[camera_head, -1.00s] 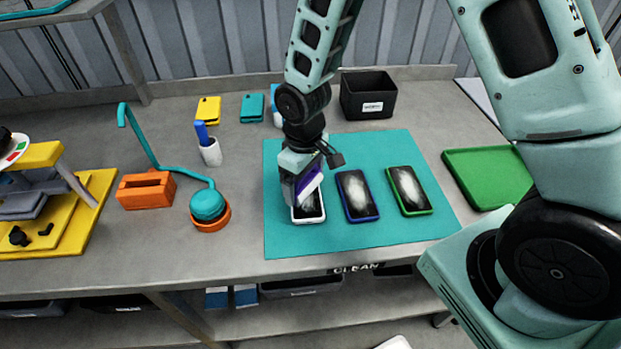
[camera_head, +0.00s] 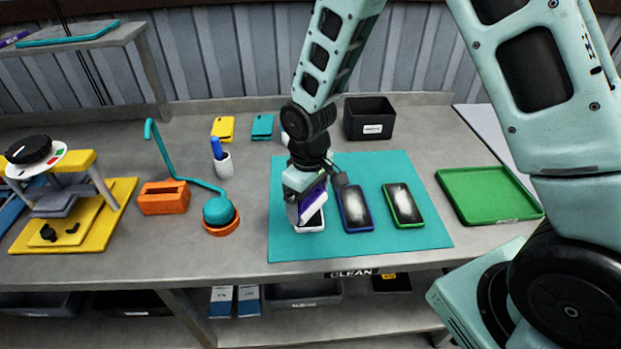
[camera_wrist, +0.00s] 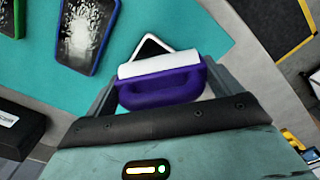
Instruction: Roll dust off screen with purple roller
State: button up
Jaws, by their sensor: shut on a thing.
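My gripper (camera_head: 308,200) is shut on the purple roller (camera_head: 312,194), above the white-framed phone (camera_head: 312,224) at the left of the teal mat (camera_head: 290,245). In the wrist view, the roller (camera_wrist: 160,88) shows a purple handle and a white cylinder, which overlaps the white phone (camera_wrist: 152,46); I cannot tell whether they touch. Most of that phone's screen is hidden. The blue phone (camera_head: 356,209) and the green phone (camera_head: 403,205) lie to its right, each with a whitish dust patch on its dark screen.
A green tray (camera_head: 487,195) lies right of the mat and a black bin (camera_head: 369,118) stands behind it. Left are a teal curved arm on an orange base (camera_head: 221,228), an orange slotted block (camera_head: 163,198), a pen cup (camera_head: 223,164) and a yellow press stand (camera_head: 72,235).

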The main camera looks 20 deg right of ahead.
jog(key=shift+r+p, duration=1.6)
jog(key=shift+r, duration=0.75)
jog(key=shift+w, duration=0.1)
